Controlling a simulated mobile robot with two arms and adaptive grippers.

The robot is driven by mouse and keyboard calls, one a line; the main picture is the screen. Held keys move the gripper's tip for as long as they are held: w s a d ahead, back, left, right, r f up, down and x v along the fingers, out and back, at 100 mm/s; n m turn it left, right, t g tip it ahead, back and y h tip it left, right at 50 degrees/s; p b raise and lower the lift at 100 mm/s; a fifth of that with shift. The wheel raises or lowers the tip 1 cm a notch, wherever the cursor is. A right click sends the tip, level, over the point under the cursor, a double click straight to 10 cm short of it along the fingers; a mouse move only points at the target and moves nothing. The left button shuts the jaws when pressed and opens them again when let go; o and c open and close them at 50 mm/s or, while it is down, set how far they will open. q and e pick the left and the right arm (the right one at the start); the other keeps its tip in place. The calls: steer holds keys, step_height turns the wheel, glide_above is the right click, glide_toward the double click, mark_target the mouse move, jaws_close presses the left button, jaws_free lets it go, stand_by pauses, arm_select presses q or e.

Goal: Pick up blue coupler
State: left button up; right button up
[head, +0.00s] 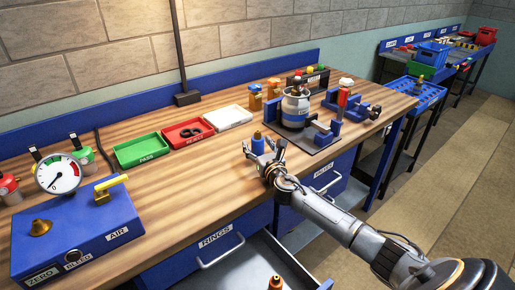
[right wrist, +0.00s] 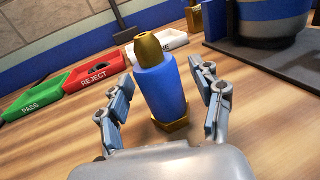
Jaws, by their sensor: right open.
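The blue coupler (head: 257,144), a blue cylinder with a brass tip and brass hex base, stands upright on the wooden bench. The right wrist view shows it (right wrist: 164,92) close up, between the two fingers. My right gripper (head: 263,147) is open, with one finger on each side of the coupler. In the right wrist view, visible gaps separate both fingers from the blue body, and the gripper (right wrist: 163,80) is not closed on it. My left gripper is out of view.
A green PASS tray (head: 140,150), red REJECT tray (head: 188,134) and white tray (head: 230,118) stand behind. A grey-blue pot (head: 295,109) and blue fixtures sit on a dark plate (head: 312,140) to the right. A gauge box (head: 75,240) is at left; a drawer (head: 235,268) is open in front.

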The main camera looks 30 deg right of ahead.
steer(key=shift+w, duration=0.2)
steer(key=c, duration=1.2)
jaws_close()
steer(key=shift+r, duration=0.15)
